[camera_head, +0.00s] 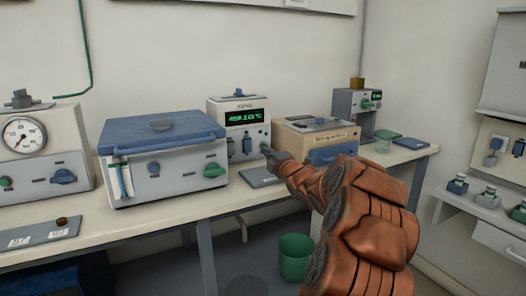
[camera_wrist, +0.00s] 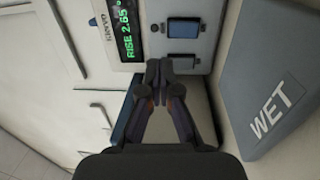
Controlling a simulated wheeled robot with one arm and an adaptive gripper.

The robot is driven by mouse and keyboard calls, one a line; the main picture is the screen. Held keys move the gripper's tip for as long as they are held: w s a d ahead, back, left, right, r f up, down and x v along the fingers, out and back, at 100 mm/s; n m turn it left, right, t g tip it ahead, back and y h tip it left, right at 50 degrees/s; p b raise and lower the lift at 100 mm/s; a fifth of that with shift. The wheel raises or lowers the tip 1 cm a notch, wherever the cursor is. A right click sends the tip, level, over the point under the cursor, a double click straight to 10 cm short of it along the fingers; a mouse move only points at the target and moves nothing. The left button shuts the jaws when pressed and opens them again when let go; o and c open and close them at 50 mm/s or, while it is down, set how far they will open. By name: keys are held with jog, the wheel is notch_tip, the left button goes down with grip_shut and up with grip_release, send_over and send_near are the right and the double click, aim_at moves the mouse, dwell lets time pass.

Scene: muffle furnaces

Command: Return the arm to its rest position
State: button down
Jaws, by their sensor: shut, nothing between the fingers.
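My orange-brown arm reaches from the lower right over the bench in the head view. My gripper (camera_head: 270,153) is at the lower right of the front of a white unit (camera_head: 228,108) with a green display. In the wrist view, my gripper (camera_wrist: 160,68) is shut, its fingertips together and empty. The tips are close to the unit's front, just below a blue switch (camera_wrist: 184,27). I cannot tell whether they touch it. The green display (camera_wrist: 125,30) reads "RISE 2.65", with the end cut off.
A blue-lidded box (camera_head: 158,184) stands left of the unit, and a beige box (camera_head: 292,130) right of it. A grey-blue slab marked WET (camera_wrist: 258,85) is close to my gripper's right. A green bin (camera_head: 294,257) stands under the bench (camera_head: 222,207). A shelf (camera_head: 462,205) is at right.

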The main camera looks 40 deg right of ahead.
jog(key=shift+s+a, duration=0.2)
jog(key=shift+s, duration=0.35)
jog(key=shift+r, duration=0.1)
jog(key=shift+w+a+r+p, duration=0.2)
jog(key=shift+a+r+p, duration=0.05)
jog(key=shift+a+p, duration=0.1)
jog(key=w+a+r+m+g+p, duration=0.1)
jog(key=a+r+m+g+p, duration=0.25)
jog(key=a+p, duration=0.5)
jog(key=s+a+m+g+y+p, duration=0.1)
jog(key=s+a+m+g+p, duration=0.2)
jog(key=a, duration=0.5)
jog(key=s+a+m+g+y+p, duration=0.1)
jog(key=s+a+m+g+p, duration=0.2)
jog(key=a, duration=0.4)
jog(key=s+a+r+m+g+y+p, duration=0.1)
jog(key=s+a+g+p, duration=0.2)
jog(key=s+a, duration=0.4)
jog(key=s+a+r+m+g+y+p, duration=0.1)
jog(key=s+a+g+p, duration=0.3)
jog(key=s, duration=1.2)
jog(key=s+a+r+m+g+y+p, duration=0.1)
jog(key=s+a+p, duration=0.4)
jog(key=s+a, duration=0.5)
jog(key=s+r+m+g, duration=0.1)
jog(key=s+m+g, duration=0.1)
jog(key=shift+s+r, duration=0.35)
